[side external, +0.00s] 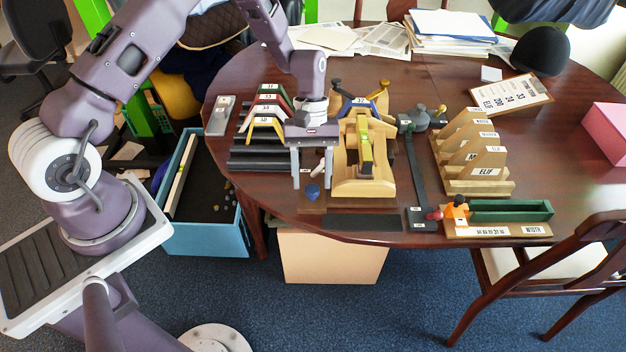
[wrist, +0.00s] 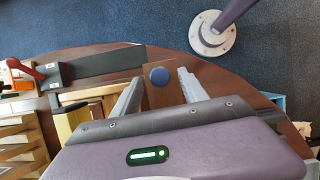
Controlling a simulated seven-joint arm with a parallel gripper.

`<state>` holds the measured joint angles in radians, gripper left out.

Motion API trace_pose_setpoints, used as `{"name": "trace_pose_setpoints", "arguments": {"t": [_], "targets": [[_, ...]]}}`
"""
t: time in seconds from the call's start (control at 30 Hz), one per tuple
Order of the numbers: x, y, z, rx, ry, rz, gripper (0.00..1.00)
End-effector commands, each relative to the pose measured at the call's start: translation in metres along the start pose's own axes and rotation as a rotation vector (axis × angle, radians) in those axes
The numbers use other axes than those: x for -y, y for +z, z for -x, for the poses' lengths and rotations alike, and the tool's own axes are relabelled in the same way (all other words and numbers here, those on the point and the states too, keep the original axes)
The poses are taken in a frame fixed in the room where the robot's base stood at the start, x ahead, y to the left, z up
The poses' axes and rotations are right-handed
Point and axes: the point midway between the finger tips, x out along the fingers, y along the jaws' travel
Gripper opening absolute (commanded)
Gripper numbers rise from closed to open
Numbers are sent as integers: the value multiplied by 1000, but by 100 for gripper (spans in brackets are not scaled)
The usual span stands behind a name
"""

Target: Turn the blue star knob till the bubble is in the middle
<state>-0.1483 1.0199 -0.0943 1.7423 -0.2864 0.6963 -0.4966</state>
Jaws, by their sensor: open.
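The blue star knob (side external: 312,191) sits on a brown wooden base near the table's front edge; it also shows in the wrist view (wrist: 160,76). My gripper (side external: 313,180) points down with its two fingers apart. In the wrist view my gripper (wrist: 158,82) has one finger to each side of the knob, with no clear contact on it. A pale wooden stand (side external: 347,187) is just right of my gripper. On it lies a yellow-green level vial (side external: 366,150); its bubble is too small to make out.
Coloured saddle pieces (side external: 266,112) stand on dark bars to the left. A dark upright gauge arm (side external: 418,175) and wooden ELIF racks (side external: 477,165) stand to the right. A blue bin (side external: 205,235) is below the table's left edge. A dark mat (side external: 365,222) lies at the front.

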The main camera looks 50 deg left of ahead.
Motion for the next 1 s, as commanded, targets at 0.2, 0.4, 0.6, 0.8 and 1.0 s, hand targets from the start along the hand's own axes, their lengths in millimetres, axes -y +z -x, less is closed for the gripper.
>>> {"name": "trace_pose_setpoints", "arguments": {"t": [0.2,0.4,0.6,0.8,1.0], "targets": [[0,0,-16,-1,0,-3,51],[0,0,-15,-1,0,-4,45],[0,0,-15,-1,-1,-5,6],[-2,0,-16,-4,-38,-98,0],[-3,1,-16,-2,-158,-384,0]]}}
